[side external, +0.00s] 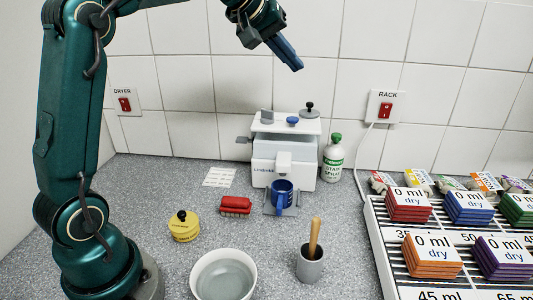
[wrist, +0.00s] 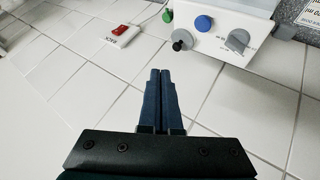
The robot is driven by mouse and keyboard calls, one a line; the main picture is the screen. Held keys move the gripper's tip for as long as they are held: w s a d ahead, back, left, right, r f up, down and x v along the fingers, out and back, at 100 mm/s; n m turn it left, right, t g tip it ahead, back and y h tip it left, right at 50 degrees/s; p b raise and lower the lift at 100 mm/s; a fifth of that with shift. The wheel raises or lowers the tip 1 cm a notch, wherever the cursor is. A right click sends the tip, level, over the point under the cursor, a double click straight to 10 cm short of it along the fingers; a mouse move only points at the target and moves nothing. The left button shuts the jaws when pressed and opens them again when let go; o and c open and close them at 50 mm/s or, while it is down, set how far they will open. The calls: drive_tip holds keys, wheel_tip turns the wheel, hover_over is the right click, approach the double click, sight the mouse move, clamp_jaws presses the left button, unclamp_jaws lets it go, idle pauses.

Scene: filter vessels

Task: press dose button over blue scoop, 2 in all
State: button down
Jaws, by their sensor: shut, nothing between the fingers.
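The white dispenser (side external: 262,172) stands against the back wall, with a blue dose button (side external: 292,121) on its top. The button also shows in the wrist view (wrist: 203,23), ahead and to the right of the fingertips. The blue scoop (side external: 282,188) sits under the dispenser's spout, its handle towards the front. The scoop is not in the wrist view, and its contents are unclear. My gripper (side external: 298,67) is shut and empty, high above the dispenser and apart from it. Its closed fingertips also show in the wrist view (wrist: 160,72).
A black knob (side external: 309,107) and a grey knob (side external: 267,116) flank the button. A green-capped bottle (side external: 334,160) stands right of the dispenser. A rack (side external: 385,262) fills the right.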

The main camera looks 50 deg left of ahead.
sight(290, 120)
drive_tip(key=shift+f, duration=4.4)
drive_tip(key=shift+f, duration=0.45)
drive_tip(key=shift+f, duration=0.65)
drive_tip(key=shift+d+r, duration=0.1)
drive_tip(key=shift+r, duration=1)
